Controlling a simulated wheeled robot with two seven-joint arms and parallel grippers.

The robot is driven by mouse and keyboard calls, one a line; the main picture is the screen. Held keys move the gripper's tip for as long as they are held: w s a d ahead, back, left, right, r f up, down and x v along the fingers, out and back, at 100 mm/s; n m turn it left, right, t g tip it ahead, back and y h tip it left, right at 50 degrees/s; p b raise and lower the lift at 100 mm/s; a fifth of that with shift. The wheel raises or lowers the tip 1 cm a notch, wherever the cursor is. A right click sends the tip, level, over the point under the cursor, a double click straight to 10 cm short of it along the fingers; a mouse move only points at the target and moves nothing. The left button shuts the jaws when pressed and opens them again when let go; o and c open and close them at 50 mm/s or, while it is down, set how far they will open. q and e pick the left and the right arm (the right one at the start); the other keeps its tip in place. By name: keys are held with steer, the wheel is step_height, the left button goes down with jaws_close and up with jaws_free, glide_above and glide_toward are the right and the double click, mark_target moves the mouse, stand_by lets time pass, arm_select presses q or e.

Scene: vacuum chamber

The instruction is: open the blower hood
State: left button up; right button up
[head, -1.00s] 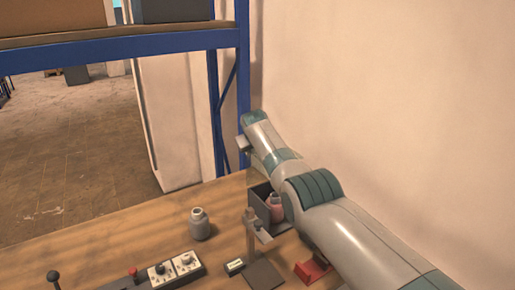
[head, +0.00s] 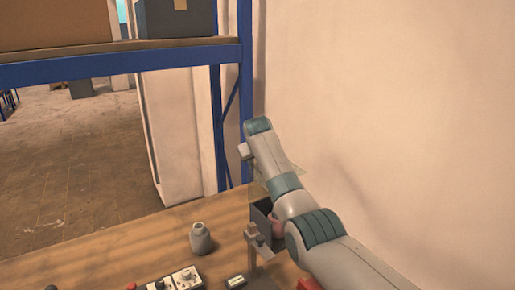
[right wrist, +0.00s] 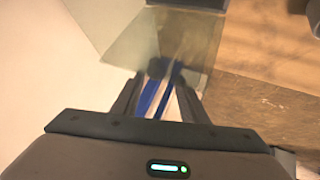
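A clear, greenish panel, which looks like the blower hood (right wrist: 130,42), fills the upper middle of the right wrist view. Its faint edges show beside my right forearm in the head view (head: 292,166). My right gripper (right wrist: 167,70) has its fingertips close together at the panel's lower edge; whether they pinch it is unclear. In the head view my arm hides most of that gripper and much of the dark open box (head: 259,212), which holds a pinkish bottle (head: 277,226). My left gripper is not in view.
A grey bottle (head: 200,239) stands on the wooden table (head: 120,248). A post stand (head: 252,245) is close to the box. A control box with knobs (head: 178,281) is at the front. A blue shelf frame (head: 245,80) and a bare wall (head: 400,110) bound the back and right.

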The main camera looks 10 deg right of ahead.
steer(key=b+v, duration=0.2)
steer(key=v, duration=0.3)
steer(key=b+v, duration=0.1)
steer(key=v, duration=0.5)
steer(key=shift+s+a+r+b, duration=0.1)
steer(key=shift+s+a+b, duration=0.1)
steer(key=shift+a+b, duration=0.15)
steer(key=shift+v, duration=0.8)
steer(key=shift+d, duration=0.1)
